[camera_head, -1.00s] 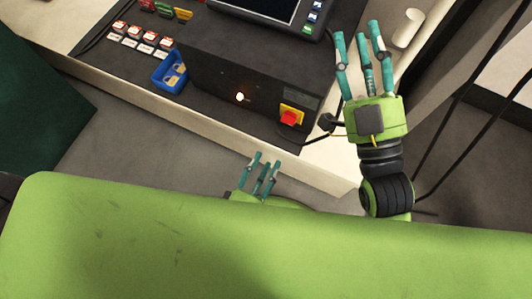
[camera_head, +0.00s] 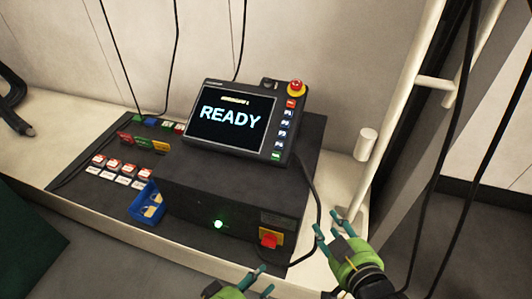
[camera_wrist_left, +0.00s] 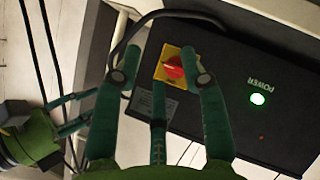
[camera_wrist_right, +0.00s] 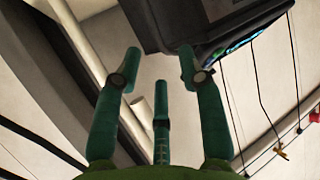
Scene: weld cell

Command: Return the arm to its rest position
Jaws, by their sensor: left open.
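My left gripper (camera_head: 258,278) is at the bottom of the head view, just in front of the dark control box (camera_head: 190,205). In the left wrist view its teal fingers (camera_wrist_left: 160,75) are spread and hold nothing. The red rotary switch (camera_head: 268,240) on its yellow plate shows beyond them, apparently with nothing gripping it. My right gripper (camera_head: 335,232) is to the right of the box, near the bench edge. In the right wrist view its fingers (camera_wrist_right: 158,75) are spread and empty.
A lit green power lamp (camera_head: 218,224) is on the box front. The screen (camera_head: 232,120) above reads READY. A red emergency button (camera_head: 296,87) tops the panel. A blue bin (camera_head: 146,201) stands left of the box. A pale post frame (camera_head: 405,110) and hanging cables are at right.

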